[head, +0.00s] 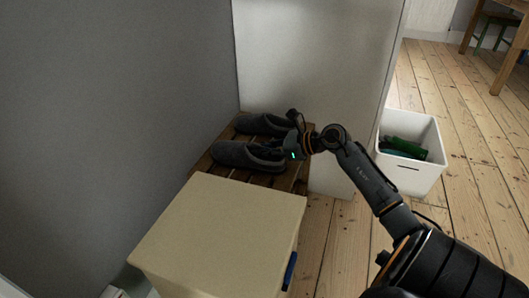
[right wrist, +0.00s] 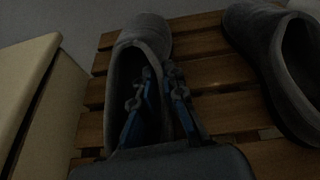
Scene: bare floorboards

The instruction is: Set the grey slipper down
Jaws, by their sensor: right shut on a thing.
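A grey slipper (head: 247,156) is at the near end of a slatted wooden rack (head: 293,178), toe to the left. My right gripper (head: 284,147) is at its heel end. In the right wrist view the fingers (right wrist: 160,73) straddle one side wall of this slipper (right wrist: 153,28) and are shut on it. The slipper looks level and on or just above the slats (right wrist: 215,80); I cannot tell if it touches. A second grey slipper (head: 262,124) rests behind it on the rack, also seen in the right wrist view (right wrist: 262,40). My left gripper is out of view.
A cream cabinet (head: 220,225) with a blue handle (head: 290,270) stands in front of the rack. A grey wall is at left, a white panel (head: 310,55) behind. A white bin (head: 417,175) holding green items stands on the floorboards at right.

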